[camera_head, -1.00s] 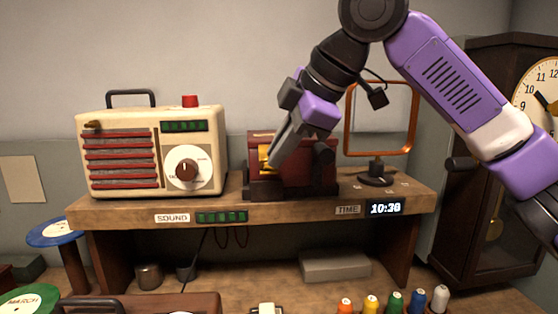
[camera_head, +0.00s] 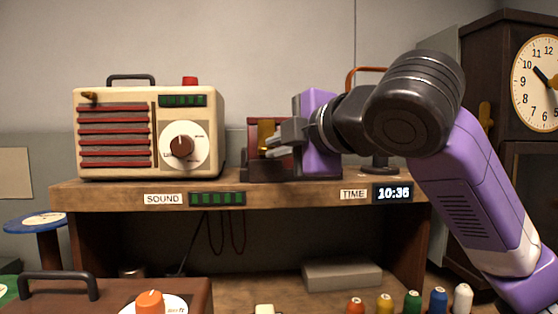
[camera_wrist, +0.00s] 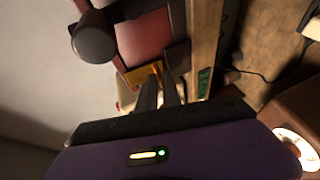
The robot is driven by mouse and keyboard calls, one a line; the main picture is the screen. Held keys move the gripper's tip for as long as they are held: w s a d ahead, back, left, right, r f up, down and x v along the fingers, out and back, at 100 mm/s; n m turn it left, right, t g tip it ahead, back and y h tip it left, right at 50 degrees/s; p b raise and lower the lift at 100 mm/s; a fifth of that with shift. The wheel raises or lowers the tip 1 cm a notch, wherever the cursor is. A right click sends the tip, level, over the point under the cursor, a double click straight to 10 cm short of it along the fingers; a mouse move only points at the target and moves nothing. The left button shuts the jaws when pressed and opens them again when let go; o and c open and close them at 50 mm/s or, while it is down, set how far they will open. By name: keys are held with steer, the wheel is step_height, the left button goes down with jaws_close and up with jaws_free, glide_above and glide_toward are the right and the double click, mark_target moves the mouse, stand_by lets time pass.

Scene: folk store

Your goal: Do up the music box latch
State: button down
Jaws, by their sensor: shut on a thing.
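The music box (camera_head: 254,174) is a dark red box standing on the wooden shelf, right of the cream radio. A brass latch piece (camera_head: 265,131) shows on its front left; it is the yellow piece (camera_wrist: 143,74) in the wrist view. My gripper (camera_head: 279,145) reaches in from the right, nearly level, with its fingertips at the brass piece. In the wrist view the fingers (camera_wrist: 159,84) are close together on the brass latch, against the red box face (camera_wrist: 143,38). My gripper and wrist hide much of the box, and whether the latch is fastened cannot be told.
The cream radio (camera_head: 211,115) stands close on the left. An orange-framed stand (camera_head: 366,72) is partly hidden behind my arm. The shelf edge (camera_head: 290,198) carries SOUND and TIME labels. A pendulum clock (camera_head: 500,30) stands right; several coloured spools (camera_head: 412,302) stand below.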

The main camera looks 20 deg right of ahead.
steer(key=shift+w+d+f+t+b, duration=0.1)
steer(key=shift+w+f+t+b, duration=0.2)
steer(key=shift+t, duration=0.2)
steer(key=c, duration=1.5)
jaws_free()
steer(key=shift+s, duration=0.1)
steer(key=shift+r, duration=0.1)
steer(key=shift+s, duration=0.1)
steer(key=s, duration=0.5)
steer(key=s+r, duration=0.1)
steer(key=s, duration=0.1)
steer(key=shift+s+d+p, duration=0.25)
steer(key=shift+d+p, duration=0.1)
steer(key=shift+r, duration=0.1)
